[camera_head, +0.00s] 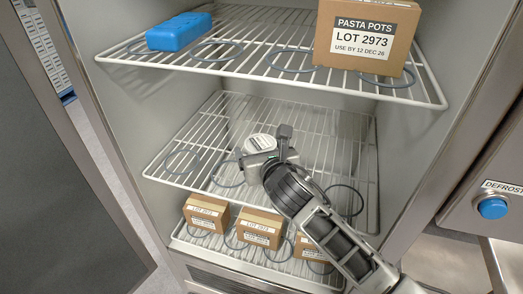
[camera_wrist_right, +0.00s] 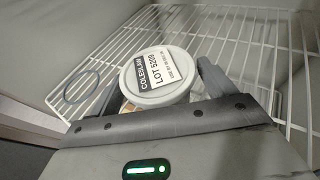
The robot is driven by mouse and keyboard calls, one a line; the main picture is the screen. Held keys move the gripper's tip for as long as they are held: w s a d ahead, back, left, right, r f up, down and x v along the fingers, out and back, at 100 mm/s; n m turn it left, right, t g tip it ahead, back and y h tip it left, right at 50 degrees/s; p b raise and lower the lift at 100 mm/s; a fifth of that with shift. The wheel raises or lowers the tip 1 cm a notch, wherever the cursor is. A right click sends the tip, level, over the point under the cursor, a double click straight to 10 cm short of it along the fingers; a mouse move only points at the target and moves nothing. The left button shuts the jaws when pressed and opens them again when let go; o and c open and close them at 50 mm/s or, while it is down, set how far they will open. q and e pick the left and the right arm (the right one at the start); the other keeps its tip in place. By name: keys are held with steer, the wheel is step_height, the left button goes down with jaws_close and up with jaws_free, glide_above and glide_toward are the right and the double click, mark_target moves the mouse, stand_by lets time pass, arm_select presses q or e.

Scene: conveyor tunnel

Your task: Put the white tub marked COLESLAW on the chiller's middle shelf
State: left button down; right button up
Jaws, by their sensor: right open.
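The white tub marked COLESLAW (camera_wrist_right: 160,75) is at the chiller's middle shelf (camera_head: 190,160), its round lid facing up. In the head view the tub's lid (camera_head: 260,143) shows just beyond my right gripper (camera_head: 270,155). In the right wrist view the tub sits between the two dark fingers of the right gripper (camera_wrist_right: 160,90), which is open around it. The gripper body hides the tub's lower side, so its contact with the wires is not visible. My left gripper is not in view.
The top shelf (camera_head: 250,60) holds a blue box (camera_head: 179,31) and a PASTA POTS carton (camera_head: 366,36). Small cartons (camera_head: 259,228) stand on the bottom shelf. Grey rings mark spots on the shelves. The middle shelf is otherwise free. Chiller walls stand close on both sides.

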steer(key=shift+r, duration=0.2)
steer(key=v, duration=1.1)
steer(key=shift+s+d+p, duration=0.1)
steer(key=shift+s+p, duration=0.05)
steer(key=shift+p, duration=0.2)
steer(key=shift+s+d+r, duration=0.1)
steer(key=shift+s, duration=0.2)
